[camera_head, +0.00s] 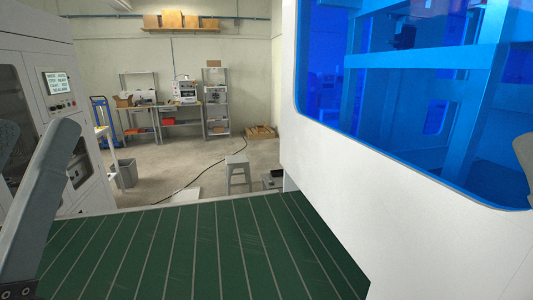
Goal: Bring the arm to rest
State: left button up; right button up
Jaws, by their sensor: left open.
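My left arm comes in at the left edge as a grey link with a rounded top, leaning to the right. At its lower end, in the bottom left corner, is the dark bolted part of my left gripper (18,278). The picture cuts it off, and its fingertips cannot be made out. It is open, and nothing is seen held in it. Only a small grey piece of my right arm shows at the right edge. The right gripper is out of view.
A green slatted conveyor (190,250) fills the bottom and looks empty. A white machine housing (400,200) with a blue window (420,80) blocks the right. A control cabinet (85,165) stands at the left. A grey stool (238,172) and shelves are farther back.

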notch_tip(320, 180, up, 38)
jog(key=p, duration=3.8)
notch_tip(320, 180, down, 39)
jog(key=b, duration=3.8)
jog(key=shift+b, duration=0.4)
